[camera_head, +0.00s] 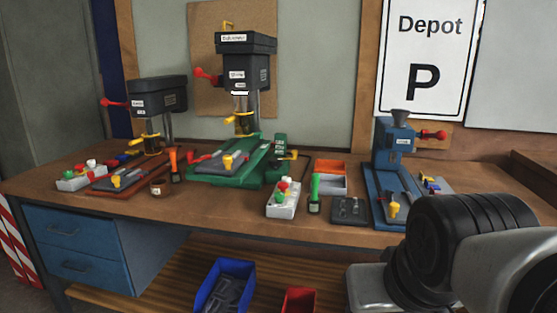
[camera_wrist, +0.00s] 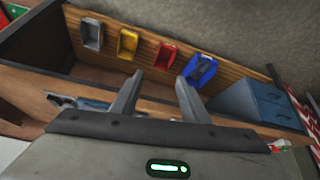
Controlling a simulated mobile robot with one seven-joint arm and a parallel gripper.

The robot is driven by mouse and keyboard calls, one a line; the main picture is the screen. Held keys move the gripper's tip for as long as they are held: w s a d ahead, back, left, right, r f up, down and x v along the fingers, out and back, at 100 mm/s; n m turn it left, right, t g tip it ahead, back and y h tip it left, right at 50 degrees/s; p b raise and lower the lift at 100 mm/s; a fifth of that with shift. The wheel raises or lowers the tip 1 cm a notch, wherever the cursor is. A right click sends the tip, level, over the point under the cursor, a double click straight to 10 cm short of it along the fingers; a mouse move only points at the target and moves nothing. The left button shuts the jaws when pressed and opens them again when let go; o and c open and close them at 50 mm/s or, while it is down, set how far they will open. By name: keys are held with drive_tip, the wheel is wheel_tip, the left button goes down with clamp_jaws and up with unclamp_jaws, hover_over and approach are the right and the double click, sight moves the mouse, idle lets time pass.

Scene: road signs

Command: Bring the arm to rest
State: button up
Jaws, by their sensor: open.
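My gripper (camera_wrist: 160,80) shows in the wrist view with its two fingers apart and nothing between them. Behind the fingers is the lower shelf of the workbench (camera_wrist: 110,60). In the head view, the dark and grey links of my arm fill the lower right corner, in front of the bench's right part; the gripper itself is outside that view.
The bench (camera_head: 235,220) carries two dark drill presses (camera_head: 158,97) (camera_head: 247,70), a blue machine (camera_head: 393,145) and control boxes (camera_head: 283,198). A blue bin (camera_head: 225,285) and a red bin (camera_head: 299,301) stand on the lower shelf. Blue drawers (camera_head: 72,247) are at left. A Depot sign (camera_head: 425,50) hangs behind.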

wheel_tip(320, 180, up, 23)
drive_tip(key=s+p, duration=0.1)
drive_tip(key=p, duration=2.2)
drive_tip(key=shift+s, duration=0.15)
